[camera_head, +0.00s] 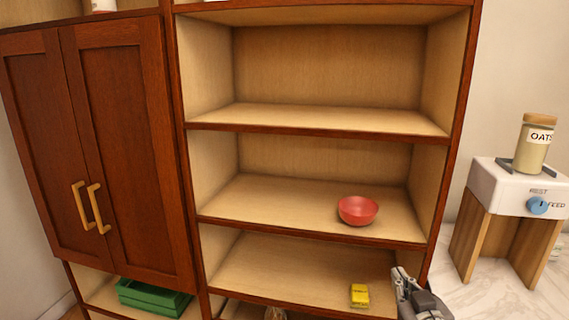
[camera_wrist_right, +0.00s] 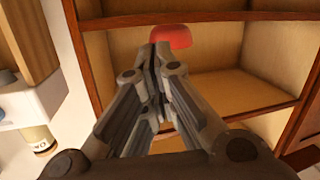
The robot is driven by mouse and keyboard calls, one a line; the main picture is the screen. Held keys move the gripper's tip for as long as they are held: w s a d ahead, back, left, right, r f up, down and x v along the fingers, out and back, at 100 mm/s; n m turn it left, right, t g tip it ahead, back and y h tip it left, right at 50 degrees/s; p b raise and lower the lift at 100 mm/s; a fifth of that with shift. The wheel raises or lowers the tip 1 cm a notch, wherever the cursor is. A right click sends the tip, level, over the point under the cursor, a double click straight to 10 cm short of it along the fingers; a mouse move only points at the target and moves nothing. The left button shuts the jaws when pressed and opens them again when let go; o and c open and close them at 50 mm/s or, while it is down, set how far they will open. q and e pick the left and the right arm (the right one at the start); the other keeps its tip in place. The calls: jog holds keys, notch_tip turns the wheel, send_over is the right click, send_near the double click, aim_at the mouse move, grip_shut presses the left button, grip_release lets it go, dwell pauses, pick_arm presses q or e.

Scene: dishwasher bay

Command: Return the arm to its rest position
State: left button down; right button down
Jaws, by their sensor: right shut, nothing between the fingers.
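My right gripper (camera_head: 401,272) shows at the lower right of the head view, in front of the shelf unit's right side. In the right wrist view my right gripper (camera_wrist_right: 160,48) has its fingers together, with nothing between them. A red bowl (camera_head: 358,210) stands upright on the middle shelf. It also shows in the right wrist view (camera_wrist_right: 172,37), beyond the fingertips, which partly cover it. The gripper appears apart from the bowl. My left gripper is in neither view.
A yellow box (camera_head: 359,295) stands on the lower shelf (camera_head: 290,272), left of the gripper. A closed cabinet (camera_head: 125,150) and a green crate (camera_head: 150,299) are at left. An oats jar (camera_head: 533,150) sits on a white feeder (camera_head: 505,187) at right. The upper shelf (camera_head: 320,119) is empty.

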jog(key=s+a+f+g, duration=0.2)
jog(key=s+f+g, duration=0.4)
jog(key=s+f, duration=0.85)
jog(key=s+a+f+g, duration=0.2)
jog(key=s+f+g, duration=0.55)
jog(key=s, duration=0.75)
jog(key=s+f, duration=0.2)
jog(key=f, duration=1.3)
jog(key=s+f, duration=0.2)
jog(key=f, duration=1.3)
jog(key=s+d+f+g, duration=0.1)
jog(key=s+d+f, duration=0.2)
jog(key=s+f, duration=1.1)
jog(key=shift+s+d+n+g, duration=0.15)
jog(key=shift+s+n+g, duration=0.2)
jog(key=shift+s, duration=0.4)
jog(key=shift+f, duration=0.1)
